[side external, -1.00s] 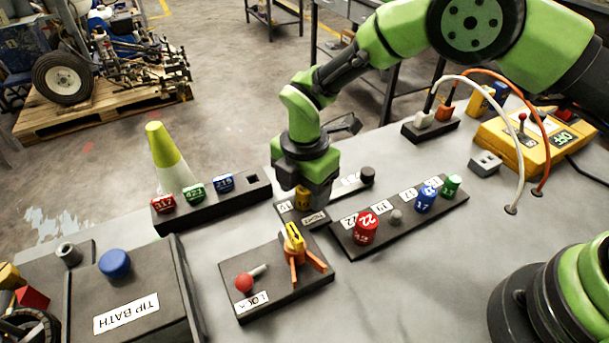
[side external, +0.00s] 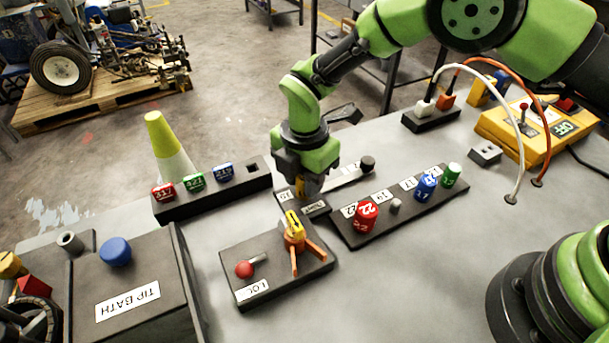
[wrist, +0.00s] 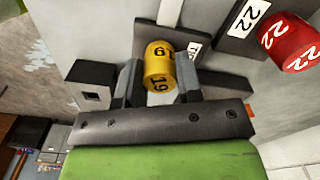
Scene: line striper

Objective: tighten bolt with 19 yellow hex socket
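My gripper (side external: 308,181) is over the small dark block with the tightening label, between the numbered socket rack and the far black rack. It is shut on the yellow 19 socket (side external: 309,188). In the wrist view, the fingers (wrist: 158,76) flank the yellow socket (wrist: 159,66) on both sides, with its 19 marking showing. The bolt is hidden below the socket and gripper. On the socket rack (side external: 353,236), a bare grey peg (side external: 396,205) stands by the 19 label.
A red 22 socket (side external: 365,216), a blue 17 socket (side external: 426,186) and a green socket (side external: 452,174) stand on the rack. An orange holder with a yellow piece (side external: 294,232) is just in front. A bar with a black knob (side external: 367,163) lies close behind.

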